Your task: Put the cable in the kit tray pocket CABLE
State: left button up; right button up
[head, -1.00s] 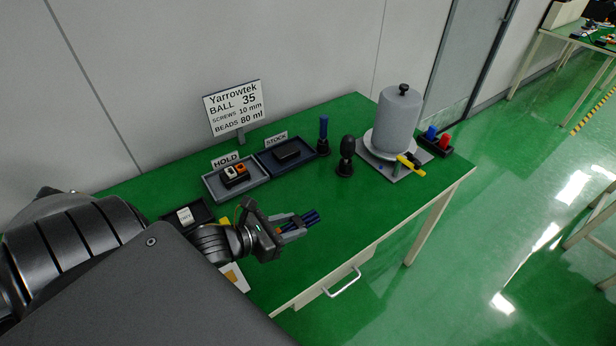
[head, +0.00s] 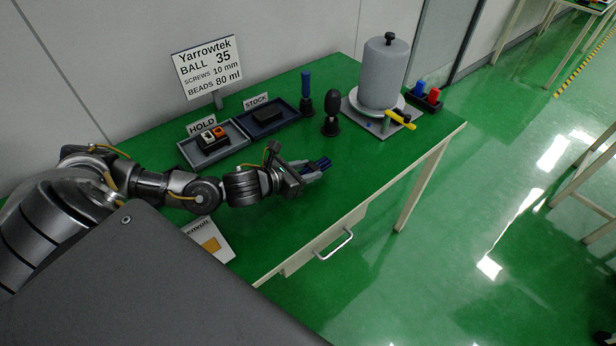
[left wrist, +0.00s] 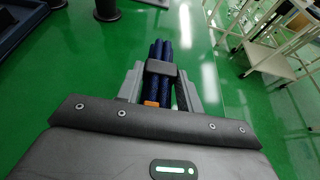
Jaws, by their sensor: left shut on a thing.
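The cable (head: 323,163) is a dark blue bundle with a black band. My left gripper (head: 308,172) is shut on it and holds it over the right-front part of the green table. In the left wrist view, the cable (left wrist: 158,55) lies between the grey fingers of the left gripper (left wrist: 160,85), with its blue end pointing away and an orange bit near the palm. No pocket labelled CABLE can be read in either view. My right gripper is not in view.
A HOLD tray (head: 186,154) with a small black, white and orange item and a STOCK tray (head: 284,128) with a black block stand behind the arm. Upright tools, a grey cylinder (head: 384,75) on a stand and a printed card (head: 222,252) are also on the table (head: 330,195).

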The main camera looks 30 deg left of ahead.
pick_arm(q)
jog(key=shift+w+f, duration=0.45)
jog(key=shift+f, duration=1.6)
jog(key=shift+f, duration=0.2)
jog(key=o, duration=1)
jog(key=shift+r, duration=0.1)
